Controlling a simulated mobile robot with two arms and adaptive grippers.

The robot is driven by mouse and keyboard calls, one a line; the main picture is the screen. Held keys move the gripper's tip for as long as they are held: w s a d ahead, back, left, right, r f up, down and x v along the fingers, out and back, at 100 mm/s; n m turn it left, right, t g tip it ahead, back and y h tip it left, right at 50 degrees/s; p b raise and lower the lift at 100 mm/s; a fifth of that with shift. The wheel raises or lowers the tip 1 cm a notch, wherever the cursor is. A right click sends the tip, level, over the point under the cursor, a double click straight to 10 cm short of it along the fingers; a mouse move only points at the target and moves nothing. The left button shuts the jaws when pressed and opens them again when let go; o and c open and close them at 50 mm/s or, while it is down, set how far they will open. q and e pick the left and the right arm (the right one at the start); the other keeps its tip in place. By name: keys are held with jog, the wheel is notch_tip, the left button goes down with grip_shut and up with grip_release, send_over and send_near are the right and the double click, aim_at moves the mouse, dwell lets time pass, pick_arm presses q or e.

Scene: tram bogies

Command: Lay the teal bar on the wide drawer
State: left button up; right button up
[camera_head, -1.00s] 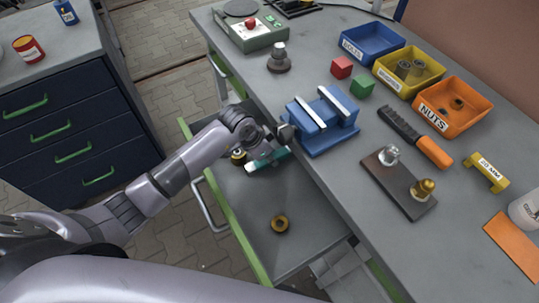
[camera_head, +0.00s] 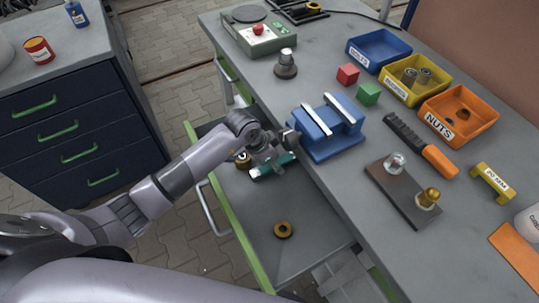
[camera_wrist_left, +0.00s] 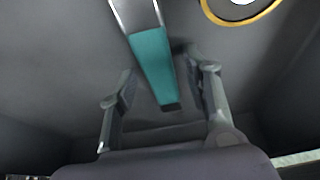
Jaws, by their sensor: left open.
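The teal bar (camera_head: 287,159) has a pale silver end and lies in the open, green-edged wide drawer (camera_head: 308,245) under the workbench. In the left wrist view the teal bar (camera_wrist_left: 153,62) runs lengthwise between the two fingers, over the grey drawer floor (camera_wrist_left: 70,60). My left gripper (camera_head: 268,165) is over the bar and hides part of it in the head view. In the left wrist view my left gripper (camera_wrist_left: 165,90) is open, with a gap on each side of the bar. My right gripper is not in view.
A brass-coloured ring (camera_head: 283,222) lies in the drawer, and another round part (camera_head: 243,160) is close beside the gripper. The bench edge with the blue vise (camera_head: 328,135) is just right of the gripper. A dark drawer cabinet (camera_head: 75,135) stands at left.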

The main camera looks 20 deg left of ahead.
pick_arm(q)
jog(key=v, duration=1.1)
jog(key=shift+r, duration=0.35)
jog(key=shift+s+a, duration=0.1)
dwell(0.6)
